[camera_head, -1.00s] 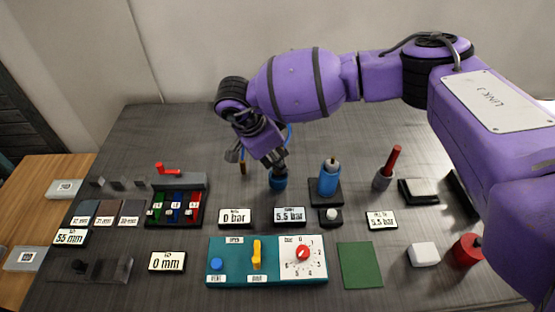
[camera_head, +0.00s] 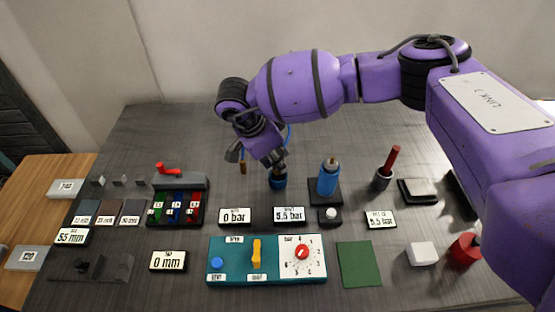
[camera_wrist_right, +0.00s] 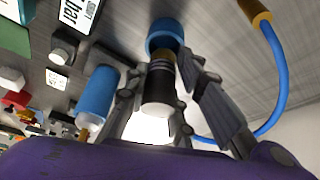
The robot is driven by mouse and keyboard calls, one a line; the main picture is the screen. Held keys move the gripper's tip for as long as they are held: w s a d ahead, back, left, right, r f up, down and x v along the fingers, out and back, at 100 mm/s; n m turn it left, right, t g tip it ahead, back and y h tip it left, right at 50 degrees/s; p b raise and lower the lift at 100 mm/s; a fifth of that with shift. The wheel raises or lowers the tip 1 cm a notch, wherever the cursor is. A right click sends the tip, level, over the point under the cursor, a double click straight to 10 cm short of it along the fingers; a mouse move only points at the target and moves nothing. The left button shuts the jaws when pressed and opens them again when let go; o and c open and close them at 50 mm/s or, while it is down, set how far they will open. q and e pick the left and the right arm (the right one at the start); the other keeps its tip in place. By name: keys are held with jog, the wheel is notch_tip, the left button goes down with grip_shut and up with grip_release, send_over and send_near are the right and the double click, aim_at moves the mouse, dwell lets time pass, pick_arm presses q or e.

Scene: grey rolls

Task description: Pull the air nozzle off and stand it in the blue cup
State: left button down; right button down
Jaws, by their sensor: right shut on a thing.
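The air nozzle (camera_wrist_right: 158,98), a dark cylinder with a brass-coloured band, is between the fingers of my right gripper (camera_head: 279,167), which is shut on it. In the wrist view the gripper (camera_wrist_right: 162,75) has the nozzle's far end at the mouth of the blue cup (camera_wrist_right: 166,34). I cannot tell how deep it sits in the cup. In the head view the blue cup (camera_head: 278,183) stands directly below the gripper, which hides most of the nozzle. The blue hose (camera_wrist_right: 277,75) hangs apart from the nozzle, with a bare brass end (camera_wrist_right: 261,17). My left gripper is not in view.
A blue cylinder (camera_head: 328,180) on a black base stands close right of the cup. Display plates reading 0 bar (camera_head: 235,217) and 5.5 bar (camera_head: 289,216) lie in front. A teal control panel (camera_head: 230,273) is nearer. The table behind the cup looks clear.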

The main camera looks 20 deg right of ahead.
jog(key=shift+f, duration=0.15)
jog(key=shift+f+b, duration=0.35)
jog(key=shift+f, duration=0.65)
jog(key=c, duration=1.4)
grip_release()
jog(key=shift+c, duration=0.2)
jog(key=v, duration=1.2)
